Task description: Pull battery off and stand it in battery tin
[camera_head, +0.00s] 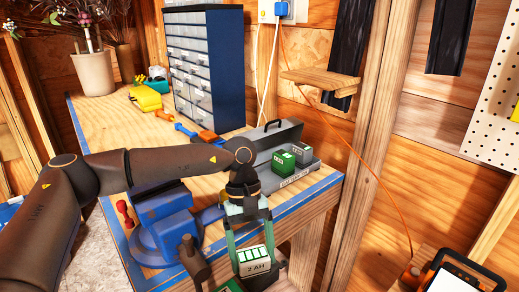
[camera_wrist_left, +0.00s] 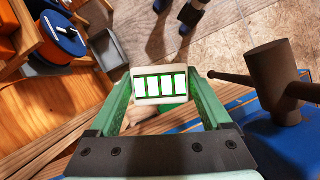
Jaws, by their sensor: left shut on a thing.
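In the left wrist view the battery (camera_wrist_left: 160,85) sits between the green fingers of the gripper (camera_wrist_left: 162,95). It is held beyond the front edge of the workbench, beside the vise. What lies directly beneath it is mostly hidden. The grey battery tin (camera_head: 268,178) stands on the bench corner behind the gripper, with its lid up and green batteries (camera_head: 284,170) in it. My right gripper is not in view.
A blue vise (camera_head: 165,222) with a protruding screw and bar (camera_head: 192,258) is close on the left. A blue drawer cabinet (camera_head: 228,75) stands behind the tin. A yellow tool (camera_head: 146,98) lies farther back. An orange cord (camera_head: 350,150) hangs along the wall.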

